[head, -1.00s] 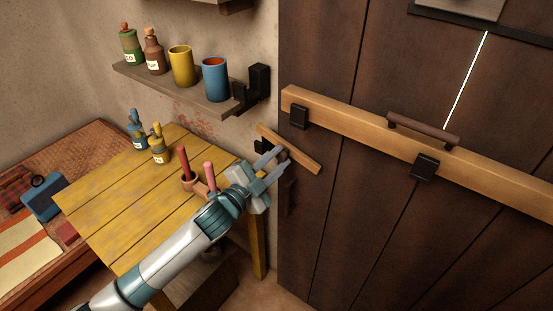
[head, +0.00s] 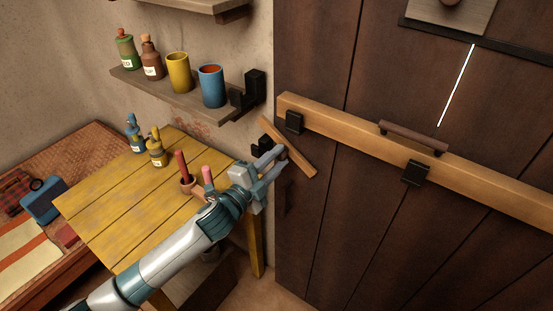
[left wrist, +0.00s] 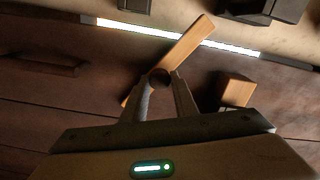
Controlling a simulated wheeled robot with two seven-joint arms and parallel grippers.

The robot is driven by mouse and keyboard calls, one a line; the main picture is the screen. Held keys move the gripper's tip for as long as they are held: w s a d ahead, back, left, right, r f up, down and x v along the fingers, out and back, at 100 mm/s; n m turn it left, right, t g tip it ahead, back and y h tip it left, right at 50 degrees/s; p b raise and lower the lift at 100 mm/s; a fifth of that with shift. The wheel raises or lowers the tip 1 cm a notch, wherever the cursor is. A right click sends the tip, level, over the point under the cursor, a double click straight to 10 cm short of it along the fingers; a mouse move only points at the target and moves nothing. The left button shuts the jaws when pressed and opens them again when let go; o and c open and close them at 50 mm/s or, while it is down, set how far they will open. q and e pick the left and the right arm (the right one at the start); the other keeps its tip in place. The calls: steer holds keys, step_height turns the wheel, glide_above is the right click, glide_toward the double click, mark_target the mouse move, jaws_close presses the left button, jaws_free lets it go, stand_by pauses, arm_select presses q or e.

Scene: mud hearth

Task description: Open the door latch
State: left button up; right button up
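The door latch (head: 298,160) is a small wooden bar at the left edge of the dark plank door (head: 350,220). It is tilted, its upper end towards the wall and its lower end on the door. In the left wrist view the latch (left wrist: 188,42) runs slantwise behind my fingers. My left gripper (head: 280,157) is at the middle of the latch. In the left wrist view its fingertips (left wrist: 160,78) sit on both sides of a dark round knob (left wrist: 158,76) and appear closed on it. My right gripper is not in view.
A long wooden bar (head: 350,134) with a brown handle (head: 412,137) lies across the door in black brackets. A black bracket (head: 256,88) is on the wall. A shelf with cups (head: 150,92) and a yellow table (head: 110,200) stand left.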

arm_select(q)
steer(key=o, duration=0.4)
steer(key=shift+b+v, duration=0.3)
steer(key=shift+v, duration=0.5)
steer(key=b+v, duration=0.4)
steer(key=v, duration=1.2)
steer(key=shift+b, duration=0.3)
